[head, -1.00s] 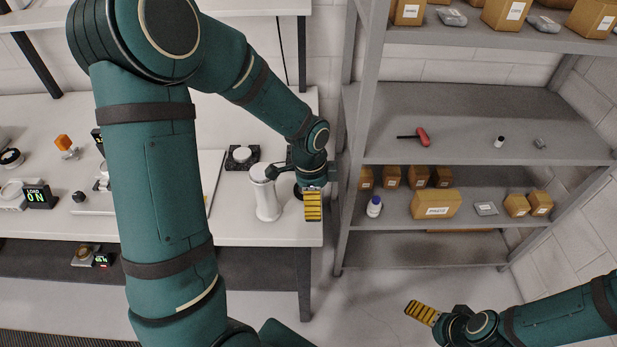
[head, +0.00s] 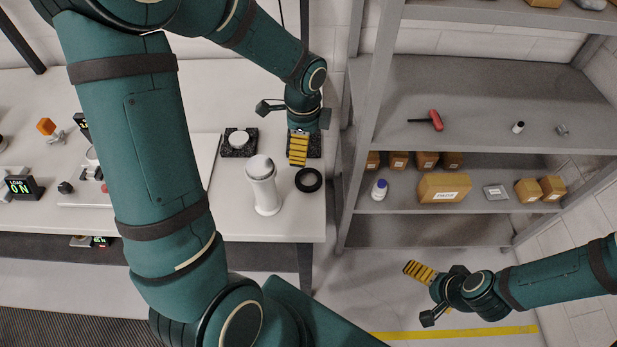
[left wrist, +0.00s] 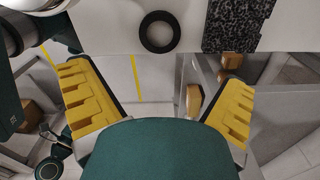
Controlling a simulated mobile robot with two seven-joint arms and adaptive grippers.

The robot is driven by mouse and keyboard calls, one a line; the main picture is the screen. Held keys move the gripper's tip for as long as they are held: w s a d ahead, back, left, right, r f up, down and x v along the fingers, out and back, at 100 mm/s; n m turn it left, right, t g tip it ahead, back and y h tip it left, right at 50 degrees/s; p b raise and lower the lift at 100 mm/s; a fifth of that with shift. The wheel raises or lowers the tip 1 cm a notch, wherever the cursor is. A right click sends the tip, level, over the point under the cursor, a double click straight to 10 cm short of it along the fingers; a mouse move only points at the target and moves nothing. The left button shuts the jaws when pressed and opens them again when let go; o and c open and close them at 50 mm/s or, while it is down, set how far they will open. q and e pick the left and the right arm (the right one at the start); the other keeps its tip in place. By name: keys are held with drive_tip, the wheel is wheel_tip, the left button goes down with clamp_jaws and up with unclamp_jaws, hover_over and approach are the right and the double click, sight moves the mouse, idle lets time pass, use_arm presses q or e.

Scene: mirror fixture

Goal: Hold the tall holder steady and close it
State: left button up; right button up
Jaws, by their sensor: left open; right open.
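The tall holder (head: 263,190) is a white cylinder standing upright near the right end of the white table. A part of a white rounded thing, likely this holder, shows at the upper left of the left wrist view (left wrist: 32,5). A black ring (head: 308,180) lies flat on the table just right of the holder, apart from it; it also shows in the left wrist view (left wrist: 160,32). My left gripper (head: 298,160) is open and empty, above the table behind the ring and right of the holder. My right gripper (head: 421,273) is open and empty, out over the floor.
A black speckled pad with a white round piece (head: 239,140) sits behind the holder. Another dark speckled pad (left wrist: 232,25) lies partly under my left gripper. A grey shelf unit (head: 480,105) with boxes stands close to the table's right end. Several devices stand at the table's left.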

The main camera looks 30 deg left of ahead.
use_arm(q)
drive_tip(key=b, duration=0.1)
hover_over(307, 181)
drive_tip(key=f, duration=0.8)
drive_tip(key=shift+s+a+f, duration=0.15)
drive_tip(key=shift+a+f, duration=0.05)
drive_tip(key=shift+f, duration=0.15)
drive_tip(key=f, duration=0.5)
drive_tip(key=shift+d+f+b, duration=0.1)
drive_tip(key=shift+d+b, duration=0.1)
drive_tip(key=shift+b, duration=0.2)
drive_tip(key=c, duration=1)
